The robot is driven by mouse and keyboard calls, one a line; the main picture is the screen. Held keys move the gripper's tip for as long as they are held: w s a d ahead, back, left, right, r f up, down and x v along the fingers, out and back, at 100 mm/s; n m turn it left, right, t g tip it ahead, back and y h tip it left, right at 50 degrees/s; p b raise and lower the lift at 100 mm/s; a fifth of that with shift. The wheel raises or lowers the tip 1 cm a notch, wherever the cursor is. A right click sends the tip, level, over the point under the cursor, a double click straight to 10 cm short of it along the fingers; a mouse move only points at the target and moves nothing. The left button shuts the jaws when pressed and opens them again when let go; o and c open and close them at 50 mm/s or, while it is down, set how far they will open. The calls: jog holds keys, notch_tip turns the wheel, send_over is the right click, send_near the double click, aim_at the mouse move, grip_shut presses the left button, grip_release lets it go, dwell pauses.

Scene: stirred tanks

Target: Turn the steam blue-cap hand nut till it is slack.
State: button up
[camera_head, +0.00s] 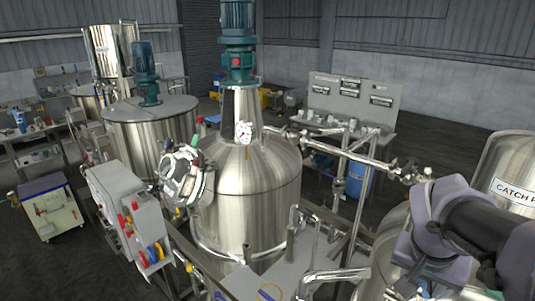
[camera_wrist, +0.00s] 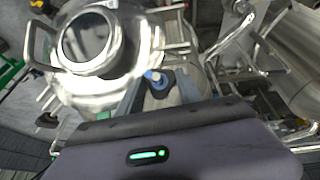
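In the wrist view, a dark hand nut with a blue cap (camera_wrist: 155,78) sits below the round lid of a steel vessel. My gripper (camera_wrist: 160,88) has its two dark fingers spread, one on each side of the nut. Gaps seem to show between the fingers and the nut, and I cannot tell its exact depth from the fingertips. In the head view my arm comes in at the lower right, and its fingers and the blue-cap nut cannot be made out there.
A large steel stirred tank (camera_head: 248,200) with a gauge (camera_head: 243,132) stands in the middle. A steel pipe frame (camera_head: 345,180) lies right of it, near a vessel marked "CATCH P" (camera_head: 510,165). A grey control box (camera_head: 125,215) stands left. Open floor shows at the right back.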

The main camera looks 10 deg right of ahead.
jog(key=c, duration=0.4)
jog(key=shift+w, duration=0.1)
jog(key=n+g+h, duration=0.1)
jog(key=n, duration=0.1)
jog(key=n+g+h+b, duration=0.1)
jog(key=shift+w+a+n+h, duration=0.1)
jog(key=shift+a+n+h, duration=0.1)
jog(key=shift+n+h, duration=0.15)
jog(key=n+h, duration=0.1)
jog(key=n, duration=0.1)
jog(key=n+g+h, duration=0.1)
jog(key=n+h, duration=0.1)
jog(key=shift+a+f+b, duration=0.15)
jog(key=shift+f+b, duration=0.05)
jog(key=shift+b, duration=0.15)
jog(key=n+h, duration=0.1)
jog(key=n, duration=0.2)
jog(key=n+h, duration=0.2)
jog(key=n, duration=0.1)
jog(key=shift+a+f+t+h, duration=0.1)
jog(key=shift+f+t+h, duration=0.05)
jog(key=shift+t+h, duration=0.15)
jog(key=n+t+h, duration=0.1)
jog(key=n, duration=0.1)
jog(key=n+t+h, duration=0.1)
jog(key=n, duration=0.2)
jog(key=shift+f+n+h+b, duration=0.15)
jog(key=shift+n+h+b, duration=0.1)
jog(key=shift+b, duration=0.05)
jog(key=shift+n+t, duration=0.3)
